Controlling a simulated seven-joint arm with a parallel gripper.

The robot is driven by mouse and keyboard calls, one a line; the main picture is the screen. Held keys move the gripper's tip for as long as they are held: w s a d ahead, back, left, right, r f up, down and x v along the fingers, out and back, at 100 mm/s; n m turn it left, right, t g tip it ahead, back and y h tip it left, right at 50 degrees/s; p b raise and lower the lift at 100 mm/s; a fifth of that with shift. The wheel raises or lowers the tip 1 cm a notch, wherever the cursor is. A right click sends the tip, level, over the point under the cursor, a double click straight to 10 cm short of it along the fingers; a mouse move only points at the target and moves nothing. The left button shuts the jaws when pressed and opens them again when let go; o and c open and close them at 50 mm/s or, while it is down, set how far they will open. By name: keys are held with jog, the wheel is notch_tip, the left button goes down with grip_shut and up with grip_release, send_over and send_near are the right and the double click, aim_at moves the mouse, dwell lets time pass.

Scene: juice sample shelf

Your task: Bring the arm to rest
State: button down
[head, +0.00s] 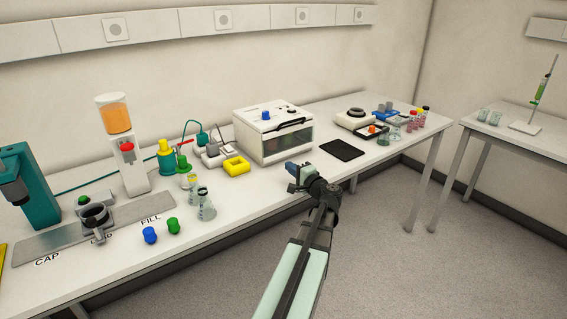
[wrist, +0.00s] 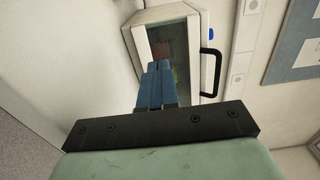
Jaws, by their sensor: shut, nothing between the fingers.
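My gripper (head: 291,168) is at the end of my arm, over the front part of the long white bench (head: 265,193), in front of the white oven-like box (head: 272,135). Its blue fingers are together with nothing between them; they also show in the wrist view (wrist: 155,85). In the wrist view the box (wrist: 180,50), with its dark window and black handle, lies beyond the fingers. The gripper appears apart from the box and the bench top.
A black pad (head: 342,151) lies to the right. A second table (head: 500,130) stands at far right. Open floor (head: 385,240) lies in front.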

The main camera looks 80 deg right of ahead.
jog(key=shift+v, duration=1.15)
